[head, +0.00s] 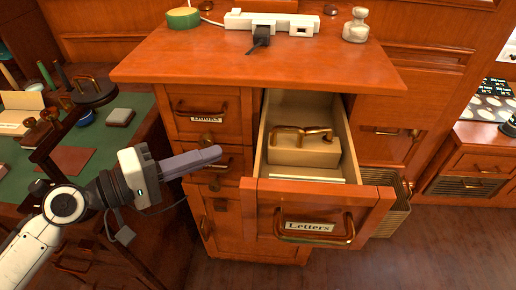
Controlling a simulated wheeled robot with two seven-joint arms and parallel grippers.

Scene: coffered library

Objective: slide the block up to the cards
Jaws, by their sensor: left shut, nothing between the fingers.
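The open drawer labelled Letters (317,193) juts out of the wooden cabinet. Inside it stands a pale wooden block (300,157) with a brass handle on top, across the drawer's width. Low in front of the block, near the drawer front, lies a thin whitish strip (305,179) that may be the cards; the drawer front hides part of that area. My left gripper (217,153) is shut and empty, left of the open drawer and in front of the cabinet, apart from the block. My right gripper is not in view.
The cabinet top (250,60) overhangs the back of the drawer and holds a power strip (271,23), a black plug and a glass bottle (356,25). A green-topped desk (122,140) with small items is at left. A wire basket (391,205) is right of the drawer.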

